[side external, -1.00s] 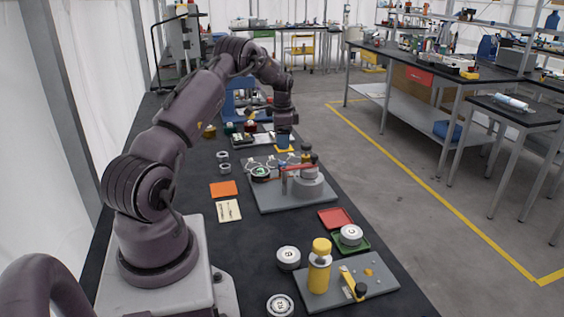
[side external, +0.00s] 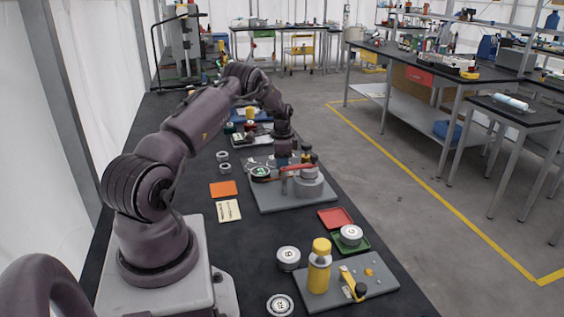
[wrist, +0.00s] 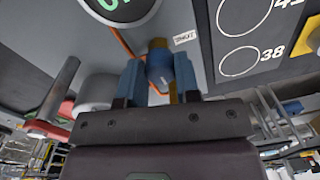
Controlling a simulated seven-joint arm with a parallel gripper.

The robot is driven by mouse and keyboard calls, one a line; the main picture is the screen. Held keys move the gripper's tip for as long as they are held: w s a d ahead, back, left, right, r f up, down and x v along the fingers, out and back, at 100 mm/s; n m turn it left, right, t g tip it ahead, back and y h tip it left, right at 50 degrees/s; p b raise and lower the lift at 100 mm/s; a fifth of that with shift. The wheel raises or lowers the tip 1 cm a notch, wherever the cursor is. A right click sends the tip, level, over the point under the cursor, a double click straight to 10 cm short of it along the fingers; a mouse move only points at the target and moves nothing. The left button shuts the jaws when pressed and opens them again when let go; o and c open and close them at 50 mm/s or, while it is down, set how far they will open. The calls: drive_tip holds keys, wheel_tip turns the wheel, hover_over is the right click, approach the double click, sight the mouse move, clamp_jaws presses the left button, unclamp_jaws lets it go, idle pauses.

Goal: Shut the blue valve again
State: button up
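The blue valve (wrist: 159,66) shows in the wrist view as a blue knob on a brass-coloured fitting. It sits between the two blue fingers of my gripper (wrist: 160,82). Both fingers lie right beside the knob, and I cannot tell whether they press on it. In the side view my gripper (side external: 283,159) points down at the far edge of the grey plate (side external: 265,206). The valve cannot be made out there. A small white label (wrist: 185,38) lies near the valve, its print too small to read surely.
On the plate stand a red lever (side external: 298,168), a grey round housing (side external: 307,183) and a green-faced dial (side external: 260,173). Dark-capped posts (side external: 306,153) stand close right of my gripper. A numbered panel (wrist: 262,30) lies beside the valve. An orange card (side external: 223,189) lies left.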

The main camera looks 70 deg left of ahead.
drive_tip(key=shift+c, duration=1.1)
drive_tip(key=n, duration=1.7)
drive_tip(key=shift+n, duration=0.4)
